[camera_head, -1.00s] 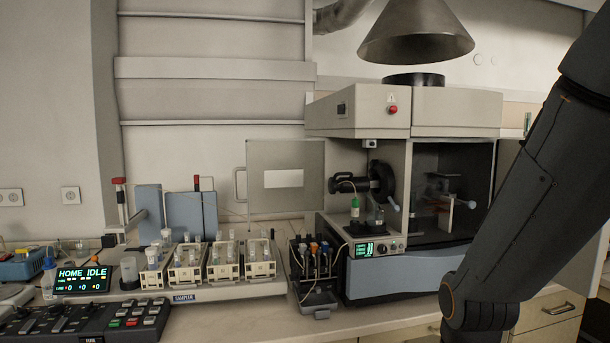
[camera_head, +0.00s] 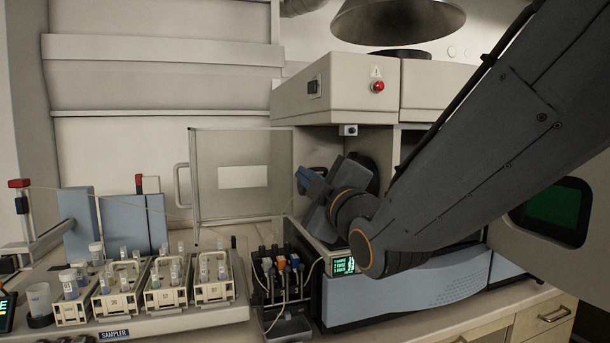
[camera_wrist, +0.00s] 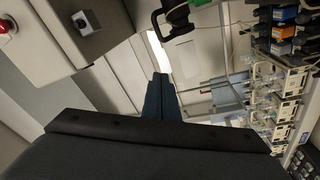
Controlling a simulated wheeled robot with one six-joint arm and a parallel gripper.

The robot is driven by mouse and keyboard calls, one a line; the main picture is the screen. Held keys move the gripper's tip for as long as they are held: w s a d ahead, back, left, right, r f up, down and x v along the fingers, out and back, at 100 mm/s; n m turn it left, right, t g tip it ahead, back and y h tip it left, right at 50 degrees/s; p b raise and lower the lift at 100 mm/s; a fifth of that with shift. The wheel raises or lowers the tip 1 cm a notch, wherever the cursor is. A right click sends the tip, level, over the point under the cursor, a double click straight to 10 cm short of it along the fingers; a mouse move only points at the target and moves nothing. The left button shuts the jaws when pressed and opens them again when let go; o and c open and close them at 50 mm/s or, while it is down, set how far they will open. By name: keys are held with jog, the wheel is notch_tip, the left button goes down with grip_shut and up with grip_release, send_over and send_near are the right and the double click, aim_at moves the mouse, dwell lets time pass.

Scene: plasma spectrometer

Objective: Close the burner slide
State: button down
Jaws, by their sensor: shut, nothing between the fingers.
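The spectrometer (camera_head: 335,93) has its left compartment open. My gripper (camera_head: 303,177) is in front of that compartment, with its fingertips pointing left toward the open door. In the wrist view its blue fingers (camera_wrist: 160,80) are pressed together and hold nothing. My arm and gripper cover most of the compartment. I cannot tell whether my gripper touches anything.
The open compartment door (camera_head: 240,178) with its handle (camera_head: 180,185) stands to the left. The pump block (camera_head: 280,275) with tubing is below my gripper. The sampler (camera_head: 135,328) with several vial racks is at lower left. A green-windowed door (camera_head: 553,212) is at right.

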jog(key=w+p, duration=0.4)
jog(key=w, duration=0.5)
jog(key=shift+a, duration=0.15)
jog(key=shift+w+f, duration=0.1)
dwell(0.3)
